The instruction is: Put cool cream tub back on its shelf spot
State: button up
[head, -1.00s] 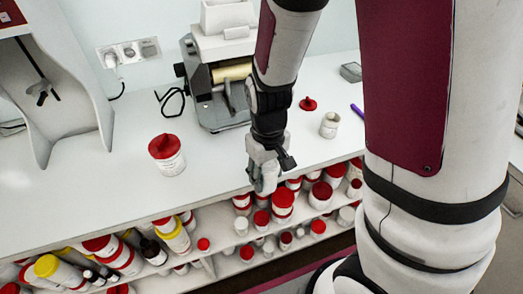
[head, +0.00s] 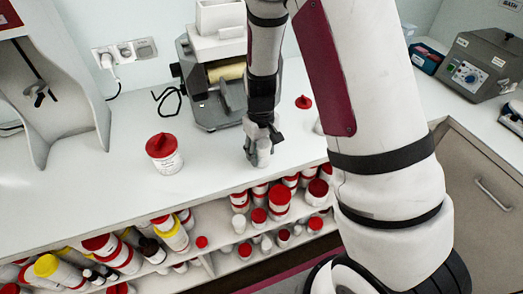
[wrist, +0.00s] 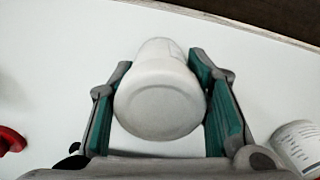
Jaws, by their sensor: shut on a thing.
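My gripper (head: 260,138) is shut on a small plain white tub, above the counter near its front edge. In the wrist view the held tub (wrist: 160,100) is between the two green-padded fingers, with a round end facing the camera. The shelf (head: 222,262) under the counter holds many white tubs with red or yellow lids, closely grouped. My arm hides the right part of the shelf, and a free spot there is hard to make out.
A red-lidded tub (head: 164,155) stands on the counter (head: 100,200) to the left. A roller mill (head: 215,85) stands behind my gripper. A loose red lid (head: 303,102) lies to the right. A labelled white jar (wrist: 298,148) shows in the wrist view. Grey instruments (head: 478,65) stand far right.

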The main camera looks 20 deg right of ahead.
jog(key=shift+f, duration=0.1)
jog(key=o, duration=1.2)
